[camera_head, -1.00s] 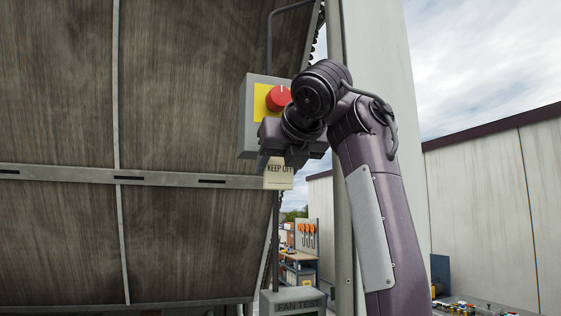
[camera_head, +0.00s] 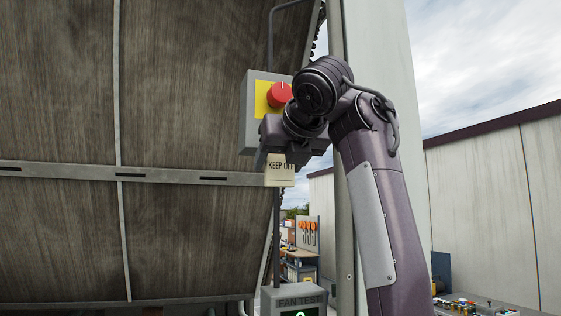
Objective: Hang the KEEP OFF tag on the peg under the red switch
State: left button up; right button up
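The KEEP OFF tag (camera_head: 280,176) is a small cream plate with dark lettering, upright below the switch box. Its upper edge is hidden by my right gripper (camera_head: 282,157). The gripper is directly above and in front of the tag, fingers pointing down. I cannot tell whether the fingers hold the tag or stand apart around it. The red switch (camera_head: 279,95) is a round knob on a yellow plate (camera_head: 262,99) on a grey box (camera_head: 250,120). My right wrist covers the box's lower right. The peg is hidden behind the gripper. My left gripper is not in view.
A large brown slatted panel (camera_head: 60,90) with a grey rail (camera_head: 60,173) fills the left. A FAN TEST box (camera_head: 298,301) with a green light stands below the tag. A pale post stands behind my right arm. A shelf with tools (camera_head: 304,245) is farther back.

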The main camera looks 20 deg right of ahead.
jog(key=o, duration=0.3)
jog(key=shift+s+r+b, duration=0.1)
jog(key=shift+s+b, duration=0.35)
jog(key=shift+s, duration=0.1)
jog(key=b+v, duration=0.2)
jog(key=v, duration=0.4)
jog(key=shift+s+r+b, duration=0.25)
jog(key=shift+s+b, duration=0.05)
jog(key=shift+w, duration=0.15)
dwell(0.3)
